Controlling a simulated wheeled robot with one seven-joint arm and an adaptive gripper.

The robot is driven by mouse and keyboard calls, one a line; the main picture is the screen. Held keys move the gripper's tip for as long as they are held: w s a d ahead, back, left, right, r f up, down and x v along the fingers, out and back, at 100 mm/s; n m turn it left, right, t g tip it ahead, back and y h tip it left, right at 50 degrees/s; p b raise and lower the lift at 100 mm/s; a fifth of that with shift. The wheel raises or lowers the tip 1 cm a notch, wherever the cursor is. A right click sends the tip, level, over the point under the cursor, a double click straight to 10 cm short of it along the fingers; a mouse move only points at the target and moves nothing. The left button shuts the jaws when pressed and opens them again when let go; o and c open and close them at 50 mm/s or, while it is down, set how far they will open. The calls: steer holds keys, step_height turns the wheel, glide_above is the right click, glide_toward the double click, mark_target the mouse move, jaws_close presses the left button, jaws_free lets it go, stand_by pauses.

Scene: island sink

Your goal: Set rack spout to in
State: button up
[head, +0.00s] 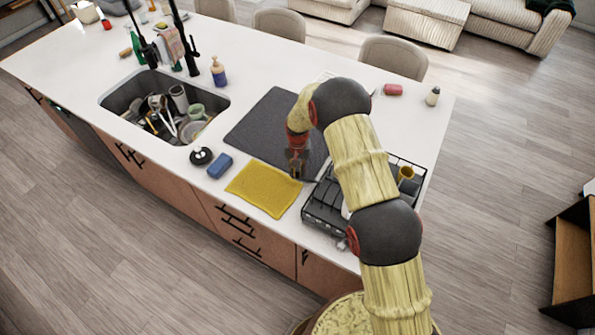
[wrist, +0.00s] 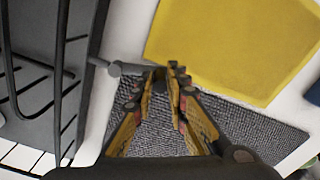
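The black wire dish rack (head: 322,215) stands at the front right of the island counter, partly hidden by my arm. In the wrist view its dark tray (wrist: 92,50) runs down the left side. A short grey spout with a round knob (wrist: 115,68) sticks out from the tray edge towards my fingertips. My gripper (head: 297,172) points down just left of the rack, over the dark mat's near edge. In the wrist view the gripper (wrist: 168,75) has its fingertips drawn close together beside the spout's outer end. I cannot tell whether they touch it. Nothing shows held between them.
A yellow cloth (head: 264,190) lies left of the rack, and the dark drying mat (head: 262,125) lies behind. A blue sponge (head: 220,166) and a round black item (head: 201,156) sit by the full sink (head: 118,98). A yellow cup (head: 406,173) is in the rack.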

jaws_close()
stand_by(0.4)
steer(key=shift+s, duration=0.1)
steer(key=n+b, duration=0.1)
steer(key=s+n+b, duration=0.1)
steer(key=n+b, duration=0.1)
steer(key=shift+s+a+f+n, duration=0.1)
steer(key=shift+s+a+n, duration=0.1)
steer(key=shift+s+n, duration=0.1)
steer(key=s+n+b, duration=0.2)
steer(key=n, duration=0.1)
steer(key=shift+d+n, duration=0.15)
steer(key=shift+n, duration=0.15)
steer(key=s+n+b, duration=0.1)
steer(key=d+n+b, duration=0.1)
steer(key=n, duration=0.1)
steer(key=shift+s+n, duration=0.3)
steer(key=shift+s, duration=0.05)
steer(key=shift+s+d+n+b, duration=0.25)
steer(key=shift+s+n, duration=0.05)
steer(key=shift+n, duration=0.45)
steer(key=shift+s+d+n+b, duration=0.25)
steer(key=shift+d+n+b, duration=0.05)
steer(key=shift+n, duration=0.5)
steer(key=shift+s+d+n+b, duration=0.25)
steer(key=shift+s+n, duration=0.05)
steer(key=shift+n, duration=0.45)
steer(key=shift+o, duration=2.1)
jaws_free()
steer(key=shift+d, duration=0.1)
